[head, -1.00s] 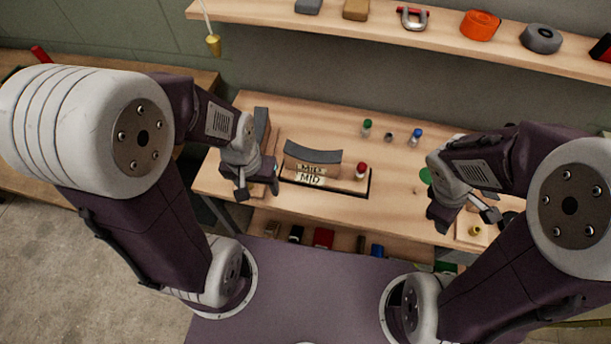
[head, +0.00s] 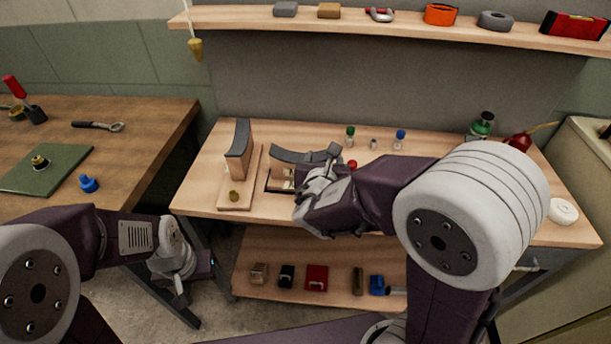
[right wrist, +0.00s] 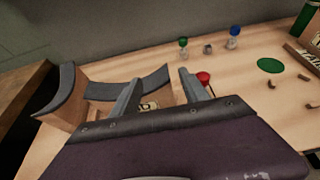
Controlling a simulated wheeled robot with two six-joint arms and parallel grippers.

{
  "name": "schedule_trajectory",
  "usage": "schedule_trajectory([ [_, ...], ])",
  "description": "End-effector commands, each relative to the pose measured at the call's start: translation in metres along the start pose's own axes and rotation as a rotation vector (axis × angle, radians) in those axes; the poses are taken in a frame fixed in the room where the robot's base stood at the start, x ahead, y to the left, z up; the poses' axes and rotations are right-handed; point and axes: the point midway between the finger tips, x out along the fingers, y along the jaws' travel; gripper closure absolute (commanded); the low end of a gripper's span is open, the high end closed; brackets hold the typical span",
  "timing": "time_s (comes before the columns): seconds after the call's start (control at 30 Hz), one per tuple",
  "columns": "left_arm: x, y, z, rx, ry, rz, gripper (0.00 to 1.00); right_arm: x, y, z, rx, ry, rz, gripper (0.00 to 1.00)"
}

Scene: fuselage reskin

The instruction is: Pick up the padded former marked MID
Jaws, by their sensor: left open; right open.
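The former marked MID (head: 289,155) stands on the bench in the head view, a wooden block with a curved dark pad on top. My right arm hides its right part and much of its label. My right gripper (head: 325,170) is at its right side. In the right wrist view, the former (right wrist: 102,91) lies beyond the open right fingers (right wrist: 160,88), with part of the label between them; whether they touch it I cannot tell. My left gripper (head: 185,279) is open and empty at lower left, away from the former.
A second padded former (head: 237,150) stands on a wooden base just left. Green-capped (head: 350,134) and blue-capped (head: 399,138) bottles stand behind. A lower shelf (head: 330,265) holds small items. A side table (head: 130,140) is at left.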

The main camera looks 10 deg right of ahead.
Motion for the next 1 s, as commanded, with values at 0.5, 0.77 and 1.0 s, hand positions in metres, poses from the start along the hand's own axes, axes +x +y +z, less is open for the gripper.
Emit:
schedule_trajectory([
  [0.5,0.010,0.000,0.001,0.000,0.000,0.000,0.36,0.053,0.001,-0.001,0.002,-0.001,0.000,0.47],
  [0.77,0.010,0.000,0.001,0.000,0.000,0.000,0.36,0.053,0.001,-0.001,0.002,-0.001,0.000,0.81],
  [1.0,0.010,0.000,0.001,0.000,0.000,0.000,0.36,0.053,0.001,-0.001,0.001,0.000,0.000,1.00],
])
